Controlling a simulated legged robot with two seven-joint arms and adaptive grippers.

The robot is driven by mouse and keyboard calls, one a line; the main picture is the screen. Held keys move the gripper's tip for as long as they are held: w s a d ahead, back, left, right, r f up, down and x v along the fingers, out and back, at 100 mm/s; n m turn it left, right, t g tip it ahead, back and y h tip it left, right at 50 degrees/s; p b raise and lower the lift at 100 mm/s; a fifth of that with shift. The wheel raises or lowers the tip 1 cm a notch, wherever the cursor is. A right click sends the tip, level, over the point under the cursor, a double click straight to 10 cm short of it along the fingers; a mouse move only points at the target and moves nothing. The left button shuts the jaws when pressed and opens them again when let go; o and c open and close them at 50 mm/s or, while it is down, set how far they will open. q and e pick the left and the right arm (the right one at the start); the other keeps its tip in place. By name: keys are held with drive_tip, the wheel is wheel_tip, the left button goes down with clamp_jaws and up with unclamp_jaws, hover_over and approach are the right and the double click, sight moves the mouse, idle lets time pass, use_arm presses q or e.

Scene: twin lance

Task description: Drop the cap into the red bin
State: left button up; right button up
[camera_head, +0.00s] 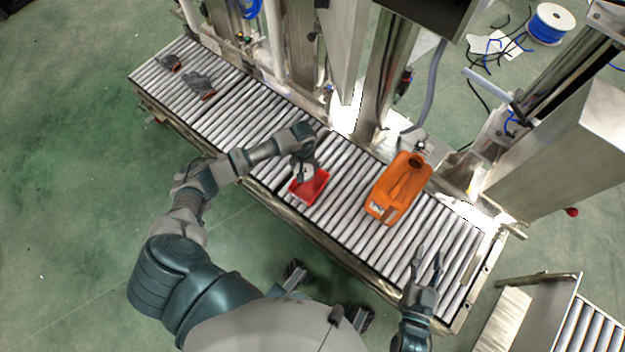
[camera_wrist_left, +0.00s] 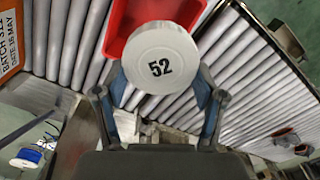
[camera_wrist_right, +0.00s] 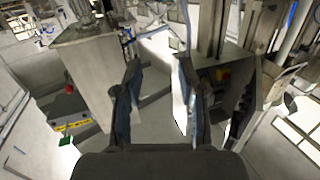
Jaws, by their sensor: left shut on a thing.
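The cap (camera_wrist_left: 160,62) is a round white disc marked 52. In the left wrist view my left gripper (camera_wrist_left: 160,95) is shut on it. The red bin (camera_wrist_left: 128,22) shows just beyond the cap there, partly hidden by it. In the head view the red bin (camera_head: 313,188) sits on the roller conveyor, and my left gripper (camera_head: 305,168) is above its upper left end. The cap (camera_head: 304,176) is small and pale there. I cannot tell its height over the bin. My right gripper (camera_head: 428,264) is open and empty above the conveyor's near right end.
An orange jerrycan (camera_head: 392,200) lies on the conveyor (camera_head: 345,187) to the right of the bin. Gloves (camera_head: 203,86) lie at its far left end. Metal machine columns (camera_head: 385,75) stand along the far side. Rollers between the bin and the gloves are clear.

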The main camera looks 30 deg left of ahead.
use_arm(q)
wheel_tip(320, 180, down, 3)
drive_tip(key=shift+d+r+b, duration=0.1)
drive_tip(key=shift+b, duration=0.45)
drive_tip(key=shift+a+f, duration=0.2)
drive_tip(key=o, duration=1)
drive_tip(key=shift+d, duration=0.1)
use_arm(e)
drive_tip(key=r+t, duration=0.3)
drive_tip(key=shift+w+a+r+y, duration=0.1)
drive_tip(key=shift+a+r+y, duration=0.15)
drive_tip(key=shift+y, duration=0.15)
use_arm(q)
drive_tip(key=shift+r, duration=0.15)
wheel_tip(320, 180, up, 11)
drive_tip(key=shift+w+f, duration=0.1)
drive_tip(key=shift+f, duration=0.1)
drive_tip(key=shift+r, duration=0.55)
